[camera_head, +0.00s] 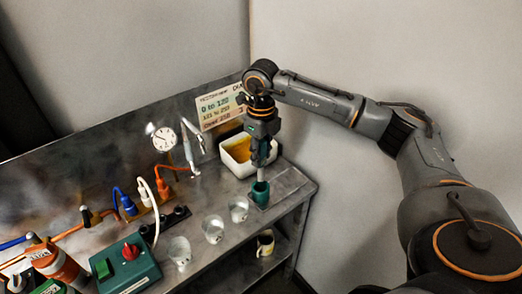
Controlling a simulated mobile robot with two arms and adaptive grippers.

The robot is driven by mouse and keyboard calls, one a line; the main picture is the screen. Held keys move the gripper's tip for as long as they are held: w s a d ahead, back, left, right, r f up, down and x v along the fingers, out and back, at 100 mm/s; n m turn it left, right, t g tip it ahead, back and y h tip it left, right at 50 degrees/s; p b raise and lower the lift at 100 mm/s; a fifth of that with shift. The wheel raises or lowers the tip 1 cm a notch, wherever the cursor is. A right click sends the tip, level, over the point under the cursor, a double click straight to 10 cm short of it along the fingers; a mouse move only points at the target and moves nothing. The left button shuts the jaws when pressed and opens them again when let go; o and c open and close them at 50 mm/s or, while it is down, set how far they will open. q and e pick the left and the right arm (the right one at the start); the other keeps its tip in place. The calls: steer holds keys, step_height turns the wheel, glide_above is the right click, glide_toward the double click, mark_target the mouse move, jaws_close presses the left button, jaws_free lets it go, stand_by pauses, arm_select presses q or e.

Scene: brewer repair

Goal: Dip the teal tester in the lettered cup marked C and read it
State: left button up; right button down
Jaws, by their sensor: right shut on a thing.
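My right gripper (262,158) points down over the right end of the bench and is shut on the teal tester (261,172). The tester is upright; its lower end reaches the small teal holder (260,193), and I cannot tell whether it is inside or just above it. Three small clear cups stand in a slanting row left of the holder: a near one (180,253), a middle one (213,230) and a far one (239,210). Their letters are too small to read, so I cannot tell which is C. My left gripper is out of view.
A white bin (236,168) with something yellow inside stands behind the gripper. A printed card (217,106) and a gauge (164,139) are at the back. A teal box with a red knob (128,268) is at front left. A mug (265,243) sits on the lower shelf.

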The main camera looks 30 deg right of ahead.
mark_target(261, 170)
steer(key=shift+f+b, duration=2)
steer(key=shift+f, duration=1)
steer(key=shift+f+b, duration=0.4)
steer(key=c, duration=0.9)
jaws_free()
steer(key=shift+o, duration=0.5)
steer(key=o, duration=0.5)
steer(key=shift+c, duration=0.2)
